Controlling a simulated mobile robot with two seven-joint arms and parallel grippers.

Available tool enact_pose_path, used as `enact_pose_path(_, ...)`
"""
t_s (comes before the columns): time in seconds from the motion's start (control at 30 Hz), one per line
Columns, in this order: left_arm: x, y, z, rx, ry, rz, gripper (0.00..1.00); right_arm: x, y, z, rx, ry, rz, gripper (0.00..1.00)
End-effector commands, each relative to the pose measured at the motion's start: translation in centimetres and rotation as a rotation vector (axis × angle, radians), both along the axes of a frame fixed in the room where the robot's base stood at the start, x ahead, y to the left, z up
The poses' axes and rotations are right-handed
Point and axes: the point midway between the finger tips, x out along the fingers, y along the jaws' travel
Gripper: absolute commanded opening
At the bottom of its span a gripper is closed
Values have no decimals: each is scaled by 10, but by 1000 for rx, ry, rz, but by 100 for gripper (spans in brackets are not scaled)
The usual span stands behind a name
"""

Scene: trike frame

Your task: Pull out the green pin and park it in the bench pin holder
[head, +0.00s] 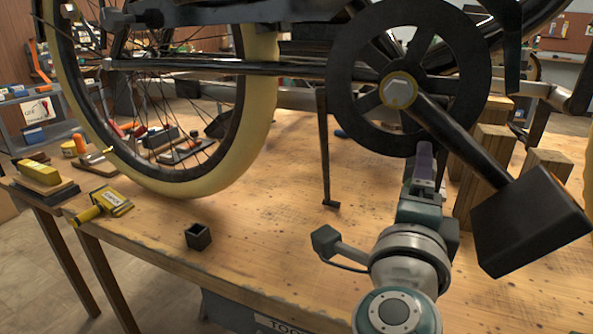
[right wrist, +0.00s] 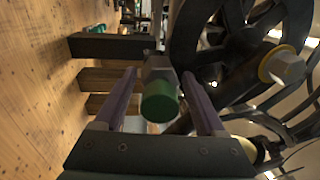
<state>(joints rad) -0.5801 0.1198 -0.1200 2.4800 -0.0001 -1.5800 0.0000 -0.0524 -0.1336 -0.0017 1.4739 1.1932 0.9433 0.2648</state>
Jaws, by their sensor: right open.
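The green pin (right wrist: 160,103) shows in the right wrist view with its round green end toward the camera, in front of a grey hexagonal part (right wrist: 158,68). My right gripper (right wrist: 160,76) is open, its two purple fingers on either side of the pin with visible gaps. In the head view the right gripper (head: 424,163) is at the lower edge of the large black wheel-like ring, and the pin is hidden there. A small black open square cup (head: 198,237), apparently the bench pin holder, stands near the bench's front edge and looks empty. My left gripper is not in view.
The trike's cream-tyred wheel (head: 262,110), black ring (head: 350,60) and black pedal (head: 530,220) stand over the wooden bench (head: 275,235). Wooden blocks (head: 483,165) are at right. A yellow tool (head: 100,205) lies at left. The bench between cup and right arm is clear.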

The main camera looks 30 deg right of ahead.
Motion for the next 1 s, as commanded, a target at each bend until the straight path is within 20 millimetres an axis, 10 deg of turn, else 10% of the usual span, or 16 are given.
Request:
enact_pose_path(0.7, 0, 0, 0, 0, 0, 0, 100, 0, 0, 0, -1, -1, -1, 0)
enact_pose_path(0.93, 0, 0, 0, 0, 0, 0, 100, 0, 0, 1, -1, -1, -1, 0)
enact_pose_path(0.97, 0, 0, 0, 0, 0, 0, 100, 0, 0, 1, -1, -1, -1, 63)
enact_pose_path(1.0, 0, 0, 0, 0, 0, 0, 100, 0, 0, 1, -1, -1, -1, 68)
